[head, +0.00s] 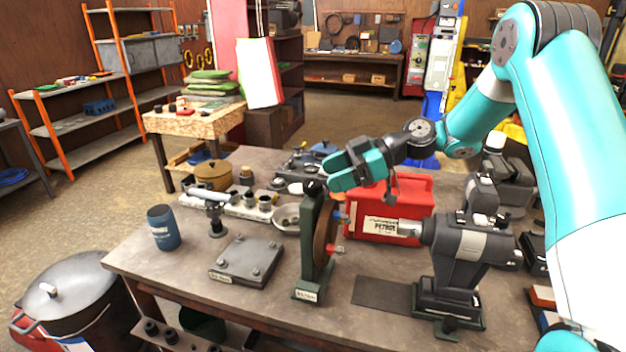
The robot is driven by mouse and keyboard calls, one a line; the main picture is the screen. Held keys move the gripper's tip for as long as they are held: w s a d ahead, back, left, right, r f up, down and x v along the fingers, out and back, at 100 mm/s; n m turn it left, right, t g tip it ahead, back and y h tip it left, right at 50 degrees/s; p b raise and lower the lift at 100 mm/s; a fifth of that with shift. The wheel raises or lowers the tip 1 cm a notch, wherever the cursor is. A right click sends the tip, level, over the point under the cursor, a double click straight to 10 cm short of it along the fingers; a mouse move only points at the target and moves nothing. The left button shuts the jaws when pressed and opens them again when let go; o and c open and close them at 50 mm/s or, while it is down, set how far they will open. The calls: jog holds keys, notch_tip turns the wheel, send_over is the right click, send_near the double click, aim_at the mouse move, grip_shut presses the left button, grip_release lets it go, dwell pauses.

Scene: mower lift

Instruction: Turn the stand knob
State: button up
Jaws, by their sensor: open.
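A dark green stand (308,245) stands upright near the front middle of the workbench, with a pale label on its foot. A black knob (314,187) sits at its top. A brown disc (325,235) with blue and red grips is on the stand's right side. My gripper (337,170) has teal fingers and reaches in from the right, pointing left, just above and right of the black knob. It is open and holds nothing that I can see. I cannot tell whether the fingers touch the knob.
A red petrol can (400,195) stands behind the stand. A dark grey machine (460,250) is to its right. A metal plate block (247,260) and a blue cup (163,228) are to its left. The workbench (200,300) has bare room at its front left.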

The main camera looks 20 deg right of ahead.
aim_at(315, 182)
jog(key=p+x, duration=0.1)
jog(key=x, duration=0.4)
jog(key=shift+a, duration=0.1)
jog(key=shift+f, duration=0.1)
jog(key=c, duration=0.8)
